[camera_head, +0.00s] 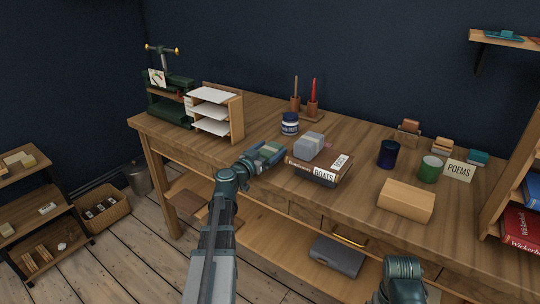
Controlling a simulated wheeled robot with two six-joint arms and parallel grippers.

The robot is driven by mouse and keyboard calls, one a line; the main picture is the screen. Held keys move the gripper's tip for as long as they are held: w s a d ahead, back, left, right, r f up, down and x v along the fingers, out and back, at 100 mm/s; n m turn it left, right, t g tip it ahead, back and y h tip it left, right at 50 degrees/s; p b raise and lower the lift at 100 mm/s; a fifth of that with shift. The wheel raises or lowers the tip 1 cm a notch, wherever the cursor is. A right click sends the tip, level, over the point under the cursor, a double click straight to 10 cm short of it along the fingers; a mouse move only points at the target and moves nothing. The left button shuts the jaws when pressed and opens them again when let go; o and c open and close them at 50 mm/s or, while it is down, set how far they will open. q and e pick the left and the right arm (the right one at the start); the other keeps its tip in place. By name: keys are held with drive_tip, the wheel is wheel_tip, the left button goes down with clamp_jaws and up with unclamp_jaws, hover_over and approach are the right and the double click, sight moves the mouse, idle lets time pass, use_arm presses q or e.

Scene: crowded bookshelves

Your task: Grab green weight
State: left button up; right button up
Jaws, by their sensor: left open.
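My left gripper (268,151) reaches over the front edge of the wooden desk, left of the grey block. It is open. Something greenish shows at its jaws; I cannot tell whether that is part of the gripper or a separate thing. A green cylinder (430,169) with a pale top stands on the desk at the right, beside the "POEMS" card (459,170), well apart from my left gripper. I cannot tell whether this cylinder is the green weight. Of my right arm only a dark joint shows at the bottom right; its gripper is out of view.
On the desk (345,205) stand a grey block (309,146) on a "BOATS" box (324,174), a jar (290,124), a dark blue cup (388,154) and a wooden block (406,201). A paper rack (215,112) and a green press (170,105) stand at the left.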

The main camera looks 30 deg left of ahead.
use_arm(q)
clamp_jaws()
idle(0.5)
drive_tip(key=shift+r, duration=0.15)
use_arm(e)
drive_tip(key=shift+r, duration=0.15)
